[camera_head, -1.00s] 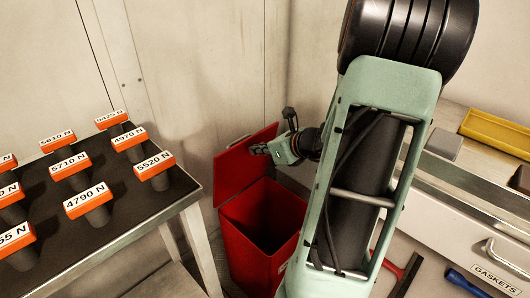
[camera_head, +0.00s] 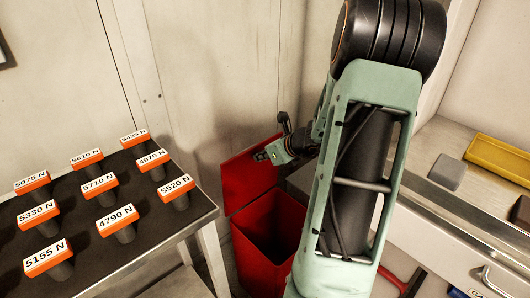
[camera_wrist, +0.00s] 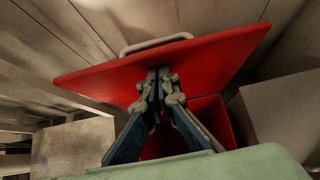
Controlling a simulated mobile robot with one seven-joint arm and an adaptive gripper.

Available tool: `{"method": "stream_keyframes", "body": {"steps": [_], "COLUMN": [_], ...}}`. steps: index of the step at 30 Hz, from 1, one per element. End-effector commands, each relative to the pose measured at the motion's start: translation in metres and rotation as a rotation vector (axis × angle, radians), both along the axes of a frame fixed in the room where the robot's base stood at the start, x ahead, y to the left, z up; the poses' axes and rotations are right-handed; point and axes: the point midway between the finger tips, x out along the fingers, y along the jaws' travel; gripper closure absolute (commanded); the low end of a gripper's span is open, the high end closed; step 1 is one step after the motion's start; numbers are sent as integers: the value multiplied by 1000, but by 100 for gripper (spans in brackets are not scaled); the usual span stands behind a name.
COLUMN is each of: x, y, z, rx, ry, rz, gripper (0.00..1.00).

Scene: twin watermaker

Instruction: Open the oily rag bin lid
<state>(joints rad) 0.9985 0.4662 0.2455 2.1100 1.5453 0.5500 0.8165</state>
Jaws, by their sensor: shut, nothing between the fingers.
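The red oily rag bin (camera_head: 252,266) stands on the floor between the table and the bench, with its dark inside showing. Its red lid (camera_head: 238,182) is raised and stands tilted up at the back of the bin. My gripper (camera_head: 262,156) is in front of the lid's inner face, near its upper part. In the wrist view the closed fingertips (camera_wrist: 159,74) are at the lid's face (camera_wrist: 100,84), and I cannot tell if they touch it. A pale handle (camera_wrist: 155,44) shows beyond the lid's edge. The bin opening is partly hidden behind the fingers.
A dark-topped table (camera_head: 150,218) with several orange-labelled weights stands left of the bin. A bench (camera_head: 455,215) on the right holds a yellow tray (camera_head: 498,158) and a grey block (camera_head: 446,172). A wall (camera_head: 215,70) is close behind the lid.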

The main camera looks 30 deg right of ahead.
Motion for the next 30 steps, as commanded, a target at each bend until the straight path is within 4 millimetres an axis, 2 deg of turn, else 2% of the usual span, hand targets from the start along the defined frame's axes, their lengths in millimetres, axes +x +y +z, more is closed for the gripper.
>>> {"method": "stream_keyframes", "body": {"steps": [1,3,13,30], "x": [5,10,44,46], "y": [2,3,7,6], "z": [7,8,5,10], "rx": [0,-4,-14,-14], "ry": [14,34,74,73], "rz": [4,4,1,-1], "gripper": [100,100,100,100]}}
